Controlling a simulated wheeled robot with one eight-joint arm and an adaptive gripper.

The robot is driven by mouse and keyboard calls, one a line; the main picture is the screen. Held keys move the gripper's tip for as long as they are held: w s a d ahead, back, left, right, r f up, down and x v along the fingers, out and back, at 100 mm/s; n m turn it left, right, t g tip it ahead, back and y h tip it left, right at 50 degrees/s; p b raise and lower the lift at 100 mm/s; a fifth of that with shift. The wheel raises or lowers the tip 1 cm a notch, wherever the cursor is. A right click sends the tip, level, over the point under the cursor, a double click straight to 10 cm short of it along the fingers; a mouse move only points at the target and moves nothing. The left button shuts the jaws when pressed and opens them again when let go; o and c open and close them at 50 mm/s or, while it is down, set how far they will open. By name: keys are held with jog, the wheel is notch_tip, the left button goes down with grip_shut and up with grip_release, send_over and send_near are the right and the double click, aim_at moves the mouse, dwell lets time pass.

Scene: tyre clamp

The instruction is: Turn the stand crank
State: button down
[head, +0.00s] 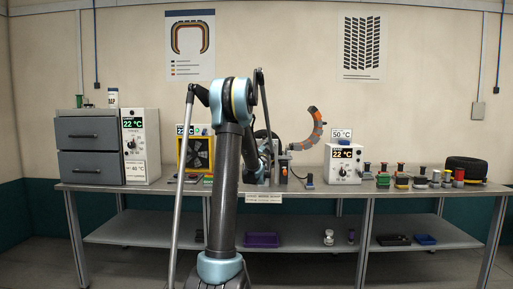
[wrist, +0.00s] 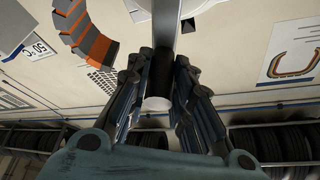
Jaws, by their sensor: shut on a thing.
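The crank of the stand shows in the wrist view as a grey bar (wrist: 165,24) with a dark grip (wrist: 155,88) and a pale end piece (wrist: 156,104). My gripper (wrist: 167,78) has its fingers on both sides of the dark grip and is shut on it. In the head view the stand (head: 262,177) is on the bench at the middle, largely hidden behind my arm. The crank and my gripper cannot be made out clearly there.
A curved orange and grey tyre section (head: 312,130) rises right of the stand. Several small parts and a black tyre (head: 466,168) fill the bench's right end.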

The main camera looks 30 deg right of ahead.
jog(key=shift+f, duration=0.1)
dwell(0.5)
jog(key=c, duration=1.4)
grip_release()
jog(key=shift+s, duration=0.1)
jog(key=v, duration=1.2)
jog(key=shift+a, duration=0.1)
